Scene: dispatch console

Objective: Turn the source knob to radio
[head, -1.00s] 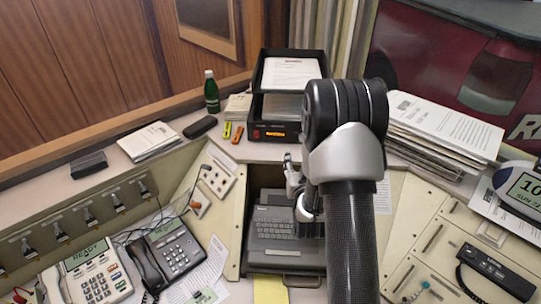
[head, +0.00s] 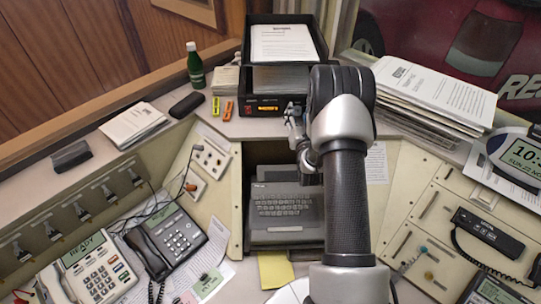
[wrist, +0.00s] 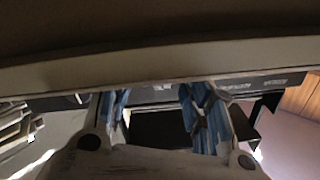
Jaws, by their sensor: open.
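No knob marked as source or radio can be made out, and the labels are too small to read. The left sloping panel carries a row of dark switches (head: 75,210) and a small light plate (head: 210,160) with dark knobs or jacks. My gripper (head: 295,118) is small in the head view, in front of the black tray's base. In the wrist view my gripper (wrist: 160,108) is open, its blue-lined fingers apart with no object visible between them.
A black paper tray (head: 262,104) stands behind my gripper. A laptop-like keyboard unit (head: 284,212) sits in the recess below. A green bottle (head: 195,68), telephones (head: 170,240), a paper stack (head: 435,95) and a clock (head: 520,158) surround it. A pale edge (wrist: 160,72) crosses the wrist view.

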